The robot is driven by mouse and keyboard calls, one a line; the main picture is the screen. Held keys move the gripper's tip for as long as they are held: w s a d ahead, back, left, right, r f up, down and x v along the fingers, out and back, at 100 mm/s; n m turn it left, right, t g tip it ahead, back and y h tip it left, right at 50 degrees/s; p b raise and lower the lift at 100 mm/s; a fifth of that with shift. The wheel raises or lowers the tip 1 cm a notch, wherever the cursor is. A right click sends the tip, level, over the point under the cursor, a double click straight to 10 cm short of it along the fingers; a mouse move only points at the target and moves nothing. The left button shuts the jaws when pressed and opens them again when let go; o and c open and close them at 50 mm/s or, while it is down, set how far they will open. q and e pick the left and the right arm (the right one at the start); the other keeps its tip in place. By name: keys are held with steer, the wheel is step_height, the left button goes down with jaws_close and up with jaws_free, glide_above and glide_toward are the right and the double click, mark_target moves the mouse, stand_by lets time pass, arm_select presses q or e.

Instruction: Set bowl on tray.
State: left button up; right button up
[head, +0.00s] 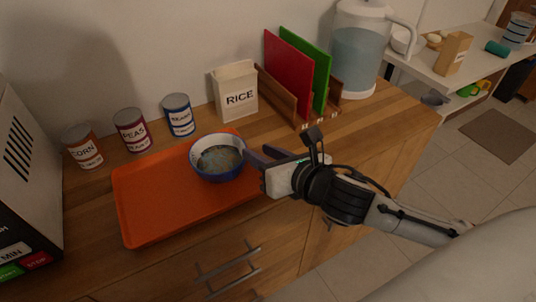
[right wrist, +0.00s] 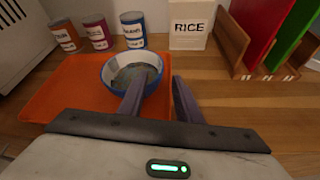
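The blue bowl (head: 217,174) with a white inside sits upright on the right part of the orange tray (head: 150,207), near its back right corner. The bowl also shows in the right wrist view (right wrist: 113,75), on the tray (right wrist: 50,103). My right gripper (head: 258,154) is at the bowl's right side with its fingers apart. In the right wrist view the gripper (right wrist: 158,82) has one finger overlapping the bowl and the other to the right of it; contact with the rim is unclear. My left gripper is out of view.
Corn (head: 83,147), peas (head: 131,130) and beans (head: 179,115) cans stand behind the tray. A rice box (head: 235,92), a rack with red (head: 288,75) and green (head: 315,65) boards, and a water jug (head: 357,50) stand further right. A microwave (head: 25,160) is at left.

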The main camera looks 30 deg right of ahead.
steer(key=shift+v, duration=1.35)
